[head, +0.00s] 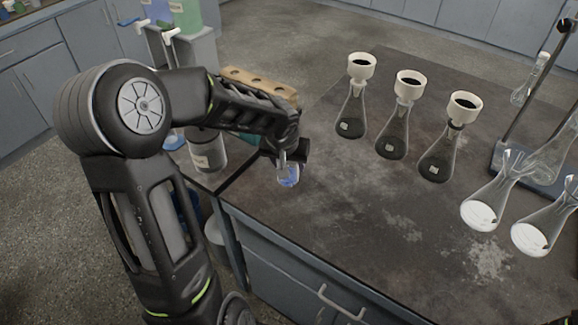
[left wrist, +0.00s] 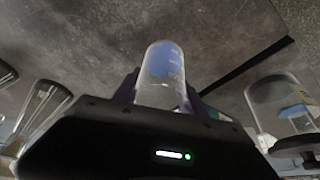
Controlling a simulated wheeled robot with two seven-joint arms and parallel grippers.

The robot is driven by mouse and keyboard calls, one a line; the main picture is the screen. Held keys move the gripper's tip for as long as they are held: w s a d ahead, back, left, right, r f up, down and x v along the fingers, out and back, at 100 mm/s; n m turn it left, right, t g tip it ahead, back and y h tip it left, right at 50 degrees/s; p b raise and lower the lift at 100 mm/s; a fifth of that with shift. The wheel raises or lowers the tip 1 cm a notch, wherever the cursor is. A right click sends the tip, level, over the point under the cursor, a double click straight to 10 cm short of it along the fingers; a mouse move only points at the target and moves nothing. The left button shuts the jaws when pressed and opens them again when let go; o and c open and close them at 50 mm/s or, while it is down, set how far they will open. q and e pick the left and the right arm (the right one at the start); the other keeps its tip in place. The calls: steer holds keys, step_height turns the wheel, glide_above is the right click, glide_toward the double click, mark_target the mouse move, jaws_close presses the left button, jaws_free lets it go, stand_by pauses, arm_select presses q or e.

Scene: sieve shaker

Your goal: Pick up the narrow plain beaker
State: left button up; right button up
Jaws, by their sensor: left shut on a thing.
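The gripper body hides the near part of the beaker. I cannot tell whether its base touches the bench. My right gripper is not in view.
Several flasks, three with white funnels (head: 407,84), stand on the bench (head: 330,215) to the right. A labelled bottle (head: 207,150) and a wooden rack (head: 258,84) are close to my left arm. Open bench lies right of the beaker.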

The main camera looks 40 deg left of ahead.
arm_select(q)
step_height(320, 180, up, 8)
steer(key=shift+f, duration=0.25)
stand_by(0.4)
stand_by(0.6)
steer(key=shift+w, duration=0.1)
steer(key=w+d+f+m+h, duration=0.1)
steer(key=d+f+m, duration=0.1)
steer(key=d, duration=0.6)
steer(key=w+d+f+m, duration=0.2)
steer(key=d, duration=0.7)
steer(key=shift+d+f+h, duration=0.25)
steer(key=shift+f+h, duration=0.1)
steer(key=shift+h, duration=0.05)
steer(key=shift+w, duration=0.1)
stand_by(0.5)
